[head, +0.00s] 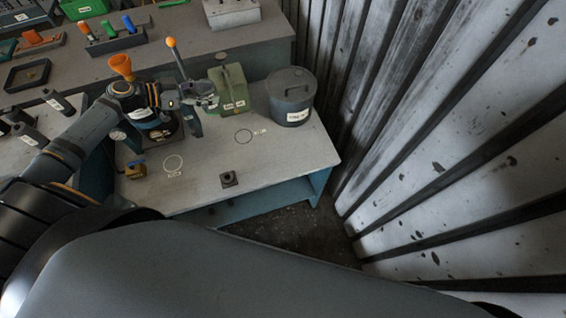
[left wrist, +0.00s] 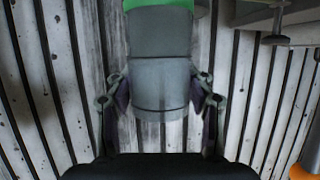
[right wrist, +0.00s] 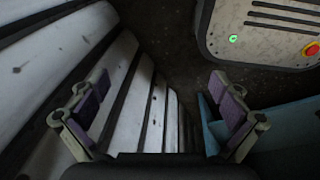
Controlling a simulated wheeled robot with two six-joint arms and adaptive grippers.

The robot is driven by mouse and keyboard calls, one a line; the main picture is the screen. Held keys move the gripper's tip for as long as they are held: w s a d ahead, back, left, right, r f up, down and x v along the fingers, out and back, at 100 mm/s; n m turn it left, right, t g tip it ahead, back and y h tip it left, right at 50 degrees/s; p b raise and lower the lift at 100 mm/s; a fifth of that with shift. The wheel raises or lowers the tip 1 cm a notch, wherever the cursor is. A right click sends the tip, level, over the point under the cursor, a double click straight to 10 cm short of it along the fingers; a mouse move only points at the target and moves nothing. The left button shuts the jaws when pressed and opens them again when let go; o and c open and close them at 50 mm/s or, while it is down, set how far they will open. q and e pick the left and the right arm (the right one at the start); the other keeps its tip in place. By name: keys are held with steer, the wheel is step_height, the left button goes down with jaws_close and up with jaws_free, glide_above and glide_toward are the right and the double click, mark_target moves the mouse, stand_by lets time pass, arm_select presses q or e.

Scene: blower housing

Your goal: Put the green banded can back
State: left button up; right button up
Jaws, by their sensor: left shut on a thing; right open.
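A grey can with a green band (left wrist: 160,85) is held between the two fingers of my left gripper (left wrist: 156,100) in the left wrist view. The green band is at the top of that picture, and its end is cut off by the edge. In the head view my left gripper (head: 196,106) is over the back left of the near bench, left of a green box; the can is hard to make out there. Two marked circles (head: 173,163) and (head: 243,136) on the bench top are bare. My right gripper (right wrist: 160,110) is open and empty; the head view does not show it.
A labelled green box (head: 232,88) and a lidded grey bin (head: 290,97) stand at the bench's back. A small dark block (head: 229,180) lies near its front edge. An orange-knobbed lever (head: 175,58) rises behind my left gripper. A corrugated wall (head: 450,130) borders the right.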

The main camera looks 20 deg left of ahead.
arm_select(q)
steer(key=s+d+f+m+g+h+b, duration=0.1)
steer(key=s+d+f+b, duration=0.35)
steer(key=s+d, duration=0.45)
steer(key=s+d+f+m+g+b, duration=0.1)
steer(key=s+d+f+b, duration=0.2)
steer(key=s+d+f, duration=0.6)
steer(key=shift+w+d+f+b, duration=0.6)
steer(key=shift+w+f+b, duration=1)
steer(key=shift+w, duration=1.15)
steer(key=shift+w+d+f+b, duration=0.6)
steer(key=shift+w+f+b, duration=1)
steer(key=shift+w, duration=1.2)
steer(key=shift+w+d+f+b, duration=0.6)
steer(key=shift+w+f+b, duration=1)
steer(key=shift+w, duration=1.15)
steer(key=shift+f, duration=0.1)
arm_select(e)
step_height(320, 180, down, 18)
steer(key=a, duration=0.1)
steer(key=shift+r, duration=0.15)
